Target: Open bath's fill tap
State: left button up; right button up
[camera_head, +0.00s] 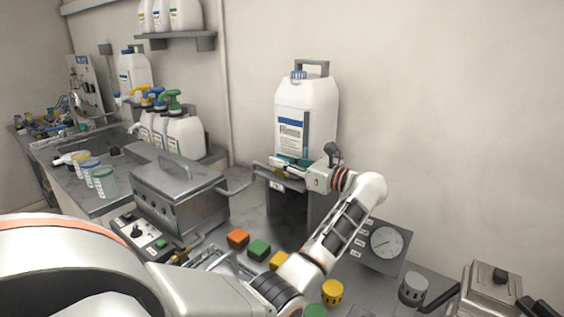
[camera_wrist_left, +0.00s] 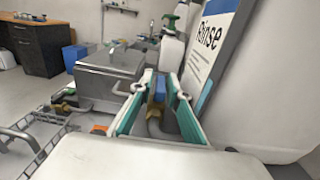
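The bath (camera_head: 179,196) is a grey metal box with a lid, left of centre on the counter. It also shows in the left wrist view (camera_wrist_left: 105,77). A blue tap handle (camera_wrist_left: 160,88) on a grey pipe stands between my left gripper's fingers in the left wrist view. In the head view the gripper hides this tap. My left gripper (camera_head: 291,165) is in front of the white Rinse canister (camera_head: 303,108). Its green-padded fingers (camera_wrist_left: 160,95) are apart, one on each side of the blue handle; contact is not clear. My right gripper is not in view.
The Rinse canister stands on a grey stand (camera_head: 286,212) close to the gripper. A brass tap (camera_head: 180,257) is low at the bath's front. Coloured blocks (camera_head: 259,248) lie on the counter. A gauge (camera_head: 386,242) stands right of my arm. Spray bottles (camera_head: 186,136) stand behind the bath.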

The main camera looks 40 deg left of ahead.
pick_arm(q)
jog(key=w+d, duration=0.1)
jog(key=d, duration=1.1)
jog(key=shift+w, duration=0.25)
